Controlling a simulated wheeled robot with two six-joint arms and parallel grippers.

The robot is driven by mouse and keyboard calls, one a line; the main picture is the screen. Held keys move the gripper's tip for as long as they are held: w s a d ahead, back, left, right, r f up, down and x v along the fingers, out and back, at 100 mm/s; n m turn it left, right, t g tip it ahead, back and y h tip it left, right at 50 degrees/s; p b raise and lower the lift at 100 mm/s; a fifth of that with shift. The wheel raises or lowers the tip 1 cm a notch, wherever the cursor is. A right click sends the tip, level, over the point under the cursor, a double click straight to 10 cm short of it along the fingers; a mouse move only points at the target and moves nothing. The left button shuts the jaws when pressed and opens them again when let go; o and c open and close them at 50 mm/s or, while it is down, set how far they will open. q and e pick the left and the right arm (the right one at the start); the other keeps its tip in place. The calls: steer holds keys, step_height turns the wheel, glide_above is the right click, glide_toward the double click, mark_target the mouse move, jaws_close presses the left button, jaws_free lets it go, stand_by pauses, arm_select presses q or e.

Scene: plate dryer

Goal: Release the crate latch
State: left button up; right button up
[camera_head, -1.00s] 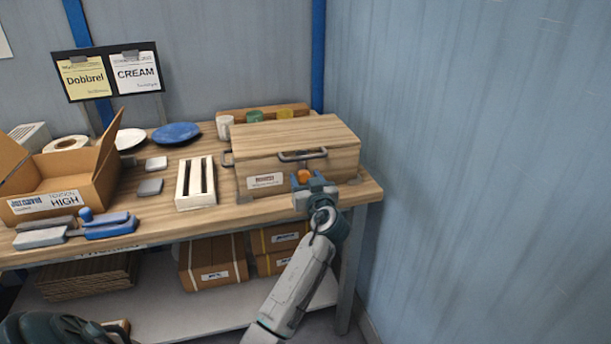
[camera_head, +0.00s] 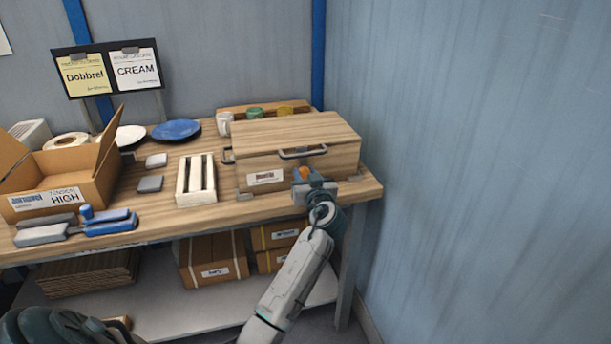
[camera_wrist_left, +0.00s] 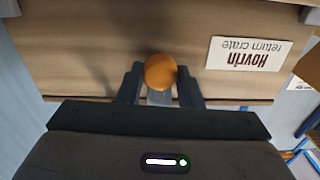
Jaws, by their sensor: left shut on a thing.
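The wooden crate (camera_head: 292,141) stands shut on the bench's right end, with a dark handle (camera_head: 303,152) on its front. My left gripper (camera_head: 305,183) is at the crate front, shut on the knob. In the left wrist view the round orange knob (camera_wrist_left: 160,72) is between the two dark fingers (camera_wrist_left: 161,88), against the crate's wooden face (camera_wrist_left: 90,45). The crate label (camera_wrist_left: 243,54) appears upside down there. The latch mechanism behind the knob is hidden. My right gripper is not in view.
A slatted white rack (camera_head: 196,181) stands left of the crate. Farther left are an open cardboard box (camera_head: 60,179), a blue plate (camera_head: 176,130) and blue-grey tools (camera_head: 105,222). A blue wall (camera_head: 470,170) stands to the right. Boxes (camera_head: 214,258) fill the lower shelf.

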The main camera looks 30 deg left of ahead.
arm_select(q)
steer(key=m, duration=0.3)
steer(key=shift+d+m, duration=0.1)
steer(key=shift+m, duration=0.9)
steer(key=shift+m+p, duration=0.5)
steer(key=shift+m, duration=0.3)
steer(key=m+p, duration=0.3)
steer(key=m, duration=0.4)
steer(key=shift+w, duration=0.1)
steer(key=shift+m+p, duration=0.35)
steer(key=shift+m, duration=0.15)
steer(key=shift+f+m+p, duration=0.2)
steer(key=shift+m+p, duration=0.45)
steer(key=shift+m, duration=0.65)
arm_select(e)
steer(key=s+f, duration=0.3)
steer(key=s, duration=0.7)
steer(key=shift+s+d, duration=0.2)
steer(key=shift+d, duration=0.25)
arm_select(q)
steer(key=o, duration=0.9)
